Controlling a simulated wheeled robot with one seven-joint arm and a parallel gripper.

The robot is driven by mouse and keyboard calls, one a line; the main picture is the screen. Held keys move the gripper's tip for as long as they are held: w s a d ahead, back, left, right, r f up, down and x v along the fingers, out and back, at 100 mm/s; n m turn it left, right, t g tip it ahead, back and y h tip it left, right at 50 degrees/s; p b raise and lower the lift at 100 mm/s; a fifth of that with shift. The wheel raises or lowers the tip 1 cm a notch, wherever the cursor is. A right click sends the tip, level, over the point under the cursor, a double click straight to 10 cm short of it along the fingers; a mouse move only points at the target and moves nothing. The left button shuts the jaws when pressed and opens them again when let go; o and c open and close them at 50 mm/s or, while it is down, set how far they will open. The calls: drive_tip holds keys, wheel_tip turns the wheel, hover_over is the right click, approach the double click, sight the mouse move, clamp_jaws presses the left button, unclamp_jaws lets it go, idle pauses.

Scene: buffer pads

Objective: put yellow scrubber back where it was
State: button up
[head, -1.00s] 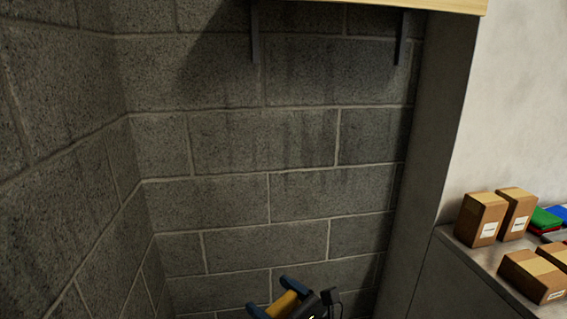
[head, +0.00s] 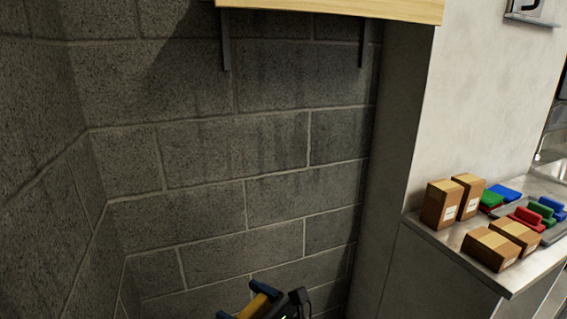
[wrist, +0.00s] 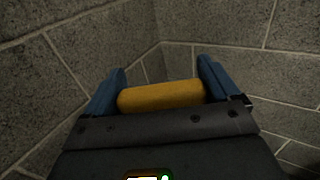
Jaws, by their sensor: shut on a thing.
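My gripper (wrist: 162,82) is shut on the yellow scrubber (wrist: 160,96), which sits between the two blue fingers in the wrist view. In the head view the gripper (head: 248,300) shows at the bottom edge, with part of the yellow scrubber (head: 256,305) between its fingers. The scrubber is held in the air in front of a grey block wall. Its lower part is hidden by the gripper body.
A grey counter (head: 415,222) stands at the right, with several cardboard boxes (head: 440,204) and green, blue and red pads (head: 526,218) on it. A wooden shelf (head: 400,8) overhangs at the top. Grey block walls (head: 200,200) fill the left and middle.

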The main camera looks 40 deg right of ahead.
drive_tip(key=shift+w+r, duration=0.2)
drive_tip(key=shift+r, duration=0.1)
drive_tip(key=shift+w+r, duration=0.2)
drive_tip(key=shift+r, duration=0.1)
